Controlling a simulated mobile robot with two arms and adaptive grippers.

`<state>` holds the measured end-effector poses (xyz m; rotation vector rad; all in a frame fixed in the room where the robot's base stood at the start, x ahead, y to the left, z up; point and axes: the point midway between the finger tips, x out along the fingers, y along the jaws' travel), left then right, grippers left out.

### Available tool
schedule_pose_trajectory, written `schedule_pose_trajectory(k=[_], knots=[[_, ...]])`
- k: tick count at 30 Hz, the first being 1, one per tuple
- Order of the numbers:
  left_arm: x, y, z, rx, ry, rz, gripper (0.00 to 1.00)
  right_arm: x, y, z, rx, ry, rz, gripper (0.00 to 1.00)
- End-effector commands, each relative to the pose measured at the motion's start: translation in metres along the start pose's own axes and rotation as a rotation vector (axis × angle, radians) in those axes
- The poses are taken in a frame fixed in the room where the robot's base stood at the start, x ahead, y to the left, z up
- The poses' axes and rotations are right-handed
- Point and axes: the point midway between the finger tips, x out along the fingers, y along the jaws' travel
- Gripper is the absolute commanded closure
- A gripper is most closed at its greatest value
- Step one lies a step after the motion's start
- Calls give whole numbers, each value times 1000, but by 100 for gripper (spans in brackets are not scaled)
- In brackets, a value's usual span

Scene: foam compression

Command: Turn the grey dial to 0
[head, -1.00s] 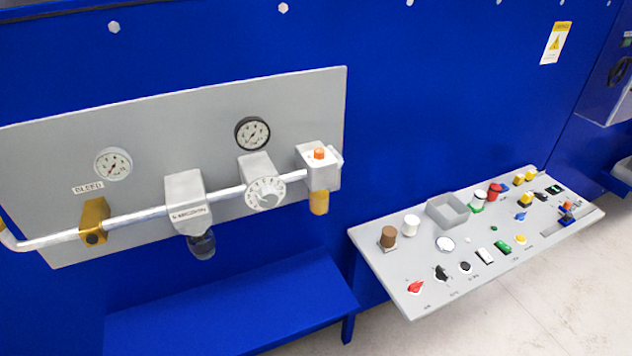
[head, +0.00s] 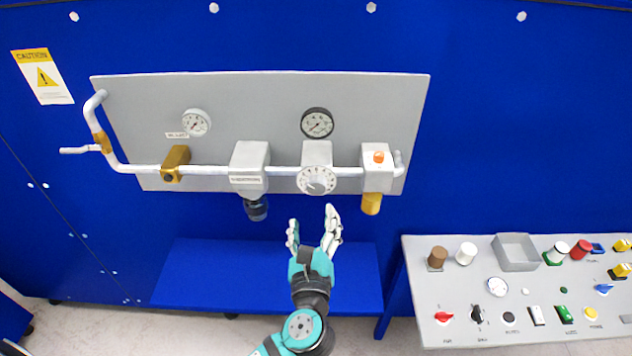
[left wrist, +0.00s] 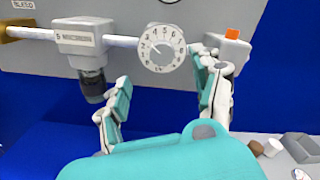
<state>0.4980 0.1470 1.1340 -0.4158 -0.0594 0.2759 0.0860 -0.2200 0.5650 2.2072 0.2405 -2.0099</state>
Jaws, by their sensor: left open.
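The grey dial (head: 316,181) is a round numbered knob on the front of a grey block on the pipe, below the dark-rimmed gauge. In the left wrist view the dial (left wrist: 161,48) shows its numbers and a pointer line toward its left side. My left gripper (head: 312,226) is open and empty, just below the dial and apart from it, fingers pointing up. In the left wrist view the fingers of my left gripper (left wrist: 165,72) stand apart, with the dial beyond and above the gap. My right gripper is in neither view.
A grey regulator with a black bowl (head: 256,208) hangs left of the dial. A block with an orange button (head: 378,157) and brass cup (head: 371,204) is to its right. A blue shelf (head: 200,280) lies below. A control panel (head: 420,270) stands at right.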

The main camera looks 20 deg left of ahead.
Motion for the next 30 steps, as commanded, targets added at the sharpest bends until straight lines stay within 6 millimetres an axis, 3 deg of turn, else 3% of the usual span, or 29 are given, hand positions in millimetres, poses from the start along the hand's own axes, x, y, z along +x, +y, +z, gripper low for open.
schedule_pose_trajectory(k=[9,15,27,30], knots=[[69,-1,3,2,-1,0,34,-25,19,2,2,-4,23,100],[95,0,1,0,1,0,34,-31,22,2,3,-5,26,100],[103,1,-1,-2,2,1,34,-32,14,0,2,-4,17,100],[103,0,-1,-1,2,1,45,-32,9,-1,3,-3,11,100]])
